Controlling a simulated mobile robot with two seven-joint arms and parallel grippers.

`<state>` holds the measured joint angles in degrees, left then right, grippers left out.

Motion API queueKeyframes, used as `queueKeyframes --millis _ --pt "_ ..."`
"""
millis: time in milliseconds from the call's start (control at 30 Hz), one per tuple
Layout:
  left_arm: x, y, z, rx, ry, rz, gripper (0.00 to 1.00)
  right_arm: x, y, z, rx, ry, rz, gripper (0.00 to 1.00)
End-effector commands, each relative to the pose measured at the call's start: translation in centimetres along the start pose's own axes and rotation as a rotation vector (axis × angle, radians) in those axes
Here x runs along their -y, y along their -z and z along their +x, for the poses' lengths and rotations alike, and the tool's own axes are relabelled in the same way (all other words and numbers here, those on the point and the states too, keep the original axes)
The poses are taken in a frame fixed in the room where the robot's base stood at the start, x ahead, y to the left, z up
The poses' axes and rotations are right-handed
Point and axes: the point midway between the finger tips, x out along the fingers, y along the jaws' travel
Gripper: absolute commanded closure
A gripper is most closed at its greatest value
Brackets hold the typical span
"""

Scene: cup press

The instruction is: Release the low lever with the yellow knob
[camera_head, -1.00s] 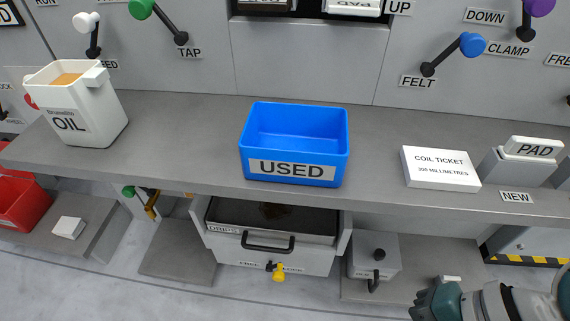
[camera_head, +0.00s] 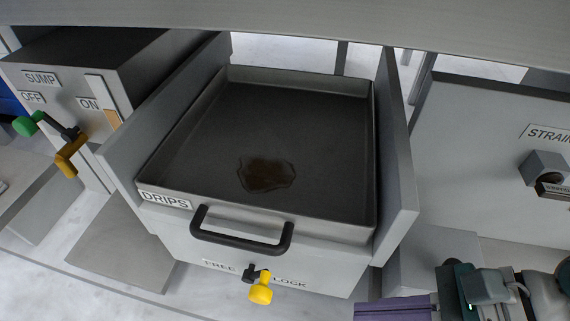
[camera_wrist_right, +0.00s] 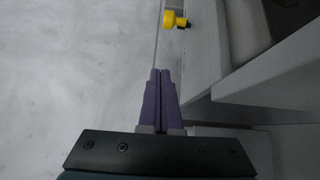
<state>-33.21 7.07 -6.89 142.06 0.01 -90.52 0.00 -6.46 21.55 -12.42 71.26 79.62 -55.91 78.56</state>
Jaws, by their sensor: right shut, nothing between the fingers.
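The low lever (camera_head: 251,273) is a short dark arm on the front below the drip drawer, with a yellow knob (camera_head: 261,293) at its end. The knob hangs down and slightly right, between the FREE label (camera_head: 219,266) on the left and the LOCK label (camera_head: 290,283) on the right. My right gripper (camera_head: 358,311) has purple fingers and is shut and empty, to the right of the knob and apart from it. In the right wrist view, the closed fingertips (camera_wrist_right: 160,73) lie below the yellow knob (camera_wrist_right: 172,19), with a gap between. My left gripper is not in view.
The DRIPS tray (camera_head: 310,115) holds a dark brown puddle, and its black handle (camera_head: 240,240) juts out above the lever. A STRAIN-labelled panel (camera_head: 480,150) stands at right. The worktop edge (camera_head: 300,25) overhangs.

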Motion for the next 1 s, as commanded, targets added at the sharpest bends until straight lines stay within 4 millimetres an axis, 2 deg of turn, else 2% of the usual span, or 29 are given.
queueKeyframes --millis 33,100,567,767,1000 --pt "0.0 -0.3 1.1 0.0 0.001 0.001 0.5 0.1 1.0 0.7 0.001 0.004 0.016 1.0" --pt "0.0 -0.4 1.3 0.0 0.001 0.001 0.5 0.2 1.2 0.9 0.003 0.008 0.031 1.0" --pt "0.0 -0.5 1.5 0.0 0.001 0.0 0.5 0.3 1.2 1.1 0.004 0.01 0.037 1.0" --pt "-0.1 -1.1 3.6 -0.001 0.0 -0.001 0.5 0.3 1.5 4.0 0.007 0.009 0.034 1.0" --pt "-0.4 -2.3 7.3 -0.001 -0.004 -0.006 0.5 0.3 1.7 9.4 0.007 0.009 0.034 1.0"
